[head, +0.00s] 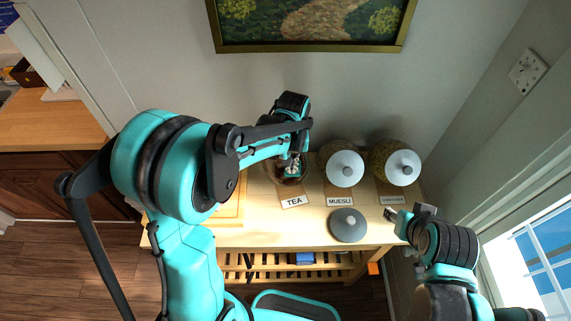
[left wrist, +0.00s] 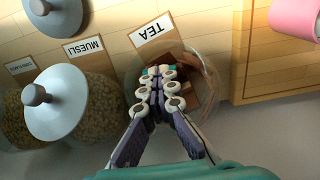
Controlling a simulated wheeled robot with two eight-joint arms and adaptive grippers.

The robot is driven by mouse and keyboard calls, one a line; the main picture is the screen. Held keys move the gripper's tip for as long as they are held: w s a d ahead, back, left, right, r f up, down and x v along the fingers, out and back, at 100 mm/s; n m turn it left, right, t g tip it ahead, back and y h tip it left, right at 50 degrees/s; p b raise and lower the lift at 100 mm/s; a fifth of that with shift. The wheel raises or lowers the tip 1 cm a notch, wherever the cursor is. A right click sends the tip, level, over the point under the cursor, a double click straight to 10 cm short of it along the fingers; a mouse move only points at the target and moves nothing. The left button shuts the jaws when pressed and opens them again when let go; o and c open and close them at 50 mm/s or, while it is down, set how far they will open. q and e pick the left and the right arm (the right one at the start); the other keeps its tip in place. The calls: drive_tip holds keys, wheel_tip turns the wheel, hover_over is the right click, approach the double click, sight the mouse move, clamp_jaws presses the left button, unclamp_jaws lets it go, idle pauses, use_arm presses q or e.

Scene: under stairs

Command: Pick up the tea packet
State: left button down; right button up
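The tea jar (head: 272,172) stands without a lid behind the TEA label on the wooden table. Brown tea packets (left wrist: 198,75) show inside the jar in the left wrist view. My left gripper (head: 291,168) points down into the jar's mouth. Its fingertips (left wrist: 159,72) are drawn close together over the packets. I cannot make out a packet between them, and the fingers partly hide the contents. My right gripper (head: 391,214) is at the table's right front, away from the jar. Its fingers are too small to read.
A grey lid (head: 348,225) lies on the table's front. The lidded muesli jar (head: 344,165) and another lidded jar (head: 397,164) stand to the right of the tea jar. A wooden board (head: 229,214) is on the left. A wall rises behind the table.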

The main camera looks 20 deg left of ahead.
use_arm(q)
drive_tip(key=s+d+r, duration=0.5)
drive_tip(key=d, duration=0.1)
drive_tip(key=shift+d+p, duration=0.25)
drive_tip(key=shift+p, duration=0.1)
drive_tip(key=shift+c, duration=2.3)
unclamp_jaws()
